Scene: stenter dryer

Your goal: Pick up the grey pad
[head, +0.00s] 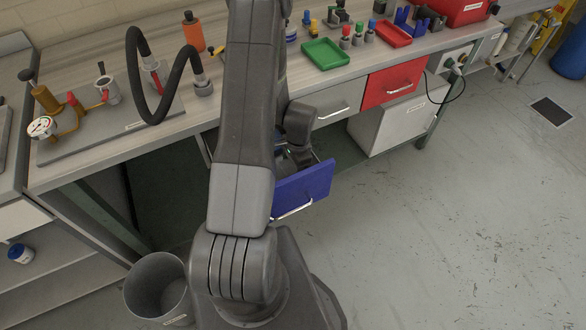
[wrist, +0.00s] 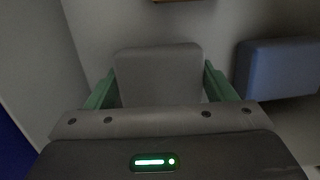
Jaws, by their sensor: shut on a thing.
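The grey pad (wrist: 160,68) is a flat, rounded block between the two green fingers of my gripper (wrist: 160,90) in the wrist view. The fingers press on its left and right sides, so my gripper is shut on it. In the head view my wrist reaches down into an open blue-fronted drawer (head: 303,186). My arm hides the pad and fingertips there. I cannot tell whether the pad still touches the drawer floor.
A blue-grey block (wrist: 278,68) lies right of the pad in the wrist view, apart from it. Drawer walls are close around. Above the drawer is a bench with a green tray (head: 325,53) and a red drawer (head: 392,82). A grey bin (head: 140,290) stands on the floor.

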